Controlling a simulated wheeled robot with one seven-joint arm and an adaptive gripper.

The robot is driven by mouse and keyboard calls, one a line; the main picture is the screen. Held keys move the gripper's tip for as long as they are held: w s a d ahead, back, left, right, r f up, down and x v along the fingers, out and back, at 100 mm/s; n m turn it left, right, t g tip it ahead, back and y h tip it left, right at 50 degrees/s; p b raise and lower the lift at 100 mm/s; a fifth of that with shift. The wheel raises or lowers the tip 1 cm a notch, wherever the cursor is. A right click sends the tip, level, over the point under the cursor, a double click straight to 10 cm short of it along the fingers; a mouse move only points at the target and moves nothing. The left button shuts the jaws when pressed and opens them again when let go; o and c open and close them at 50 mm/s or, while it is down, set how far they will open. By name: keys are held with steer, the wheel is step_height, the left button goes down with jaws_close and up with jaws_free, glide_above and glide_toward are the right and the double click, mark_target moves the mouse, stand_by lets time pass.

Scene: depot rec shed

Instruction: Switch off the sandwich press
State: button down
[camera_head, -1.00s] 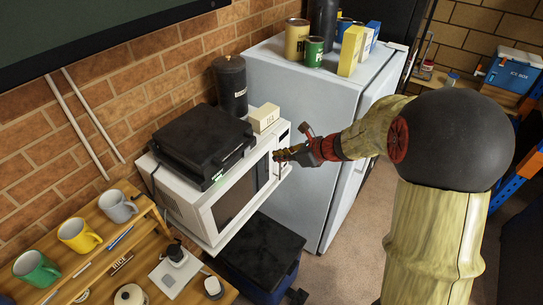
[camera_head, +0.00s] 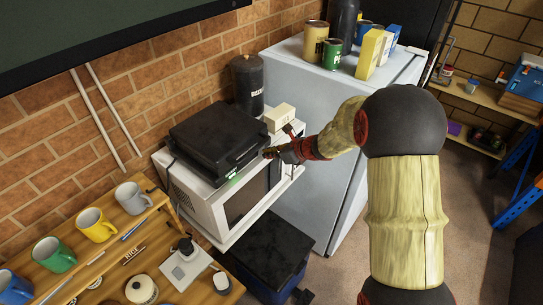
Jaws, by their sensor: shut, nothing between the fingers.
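The black sandwich press (camera_head: 215,140) sits with its lid down on top of the white microwave (camera_head: 240,205). A small green light (camera_head: 233,180) shows at the lower front edge of the press. My gripper (camera_head: 268,153) is shut and empty, close to the front right corner of the press. I cannot tell whether its tips touch the press. The switch of the press is too small to make out.
A black canister (camera_head: 247,85) and a pale box (camera_head: 280,117) stand behind the press on the microwave. The fridge (camera_head: 325,100) is to the right, with tins and cartons on top. A wooden bench with mugs (camera_head: 96,224) is at the left. A dark lidded bin (camera_head: 262,250) stands below.

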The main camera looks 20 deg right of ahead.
steer(key=p, duration=0.3)
steer(key=shift+w+a+r+g+h, duration=0.2)
steer(key=shift+w+r+g+h, duration=0.1)
steer(key=shift+r, duration=0.1)
steer(key=shift+f, duration=0.25)
steer(key=shift+r, duration=0.15)
steer(key=shift+r+p, duration=0.6)
steer(key=shift+r, duration=0.1)
steer(key=shift+s+d, duration=0.1)
